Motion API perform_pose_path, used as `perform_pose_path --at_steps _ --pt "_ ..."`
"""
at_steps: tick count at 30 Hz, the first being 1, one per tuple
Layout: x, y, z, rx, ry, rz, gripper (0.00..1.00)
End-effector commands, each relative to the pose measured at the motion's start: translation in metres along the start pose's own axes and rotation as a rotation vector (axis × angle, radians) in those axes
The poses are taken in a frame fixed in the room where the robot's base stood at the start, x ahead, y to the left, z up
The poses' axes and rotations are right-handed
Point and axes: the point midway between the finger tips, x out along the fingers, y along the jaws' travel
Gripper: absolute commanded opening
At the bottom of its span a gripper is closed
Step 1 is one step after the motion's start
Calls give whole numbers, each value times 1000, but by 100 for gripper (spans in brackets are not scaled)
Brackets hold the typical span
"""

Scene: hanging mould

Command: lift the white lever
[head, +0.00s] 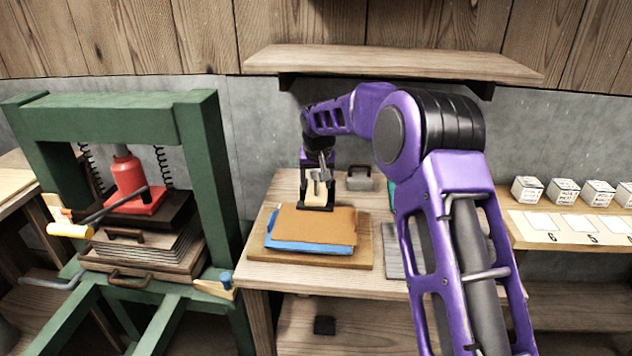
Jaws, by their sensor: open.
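I cannot pick out a clearly white lever in the head view. A dark lever rod (112,207) with a yellow grip (70,230) slopes out from the red jack (126,180) in the green press (125,108). A grey metal crank (50,282) sits low on the left of the press. My gripper (316,198) is open and points down over the brown sheets (312,225) on the bench, well to the right of the press. A pale patch shows between its fingers; I cannot tell whether it is a separate object or whether the fingertips touch the sheets.
A blue sheet (300,246) lies under the brown ones on a wooden board (350,262). A grey handled block (360,177) stands behind. A wooden shelf (390,62) hangs above my arm. Small white boxes (563,192) line the right bench. The press's right post separates the bench from the jack.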

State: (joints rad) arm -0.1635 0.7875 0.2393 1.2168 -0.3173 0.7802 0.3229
Motion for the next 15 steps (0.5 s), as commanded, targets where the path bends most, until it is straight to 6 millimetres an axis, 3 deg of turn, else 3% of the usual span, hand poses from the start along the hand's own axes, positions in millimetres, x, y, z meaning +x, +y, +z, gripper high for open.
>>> perform_pose_path --at_steps 3,13,15 --pt "0 0 0 0 0 0 64" --pt "0 0 0 0 0 0 5" --pt "-1 0 0 0 0 0 0"
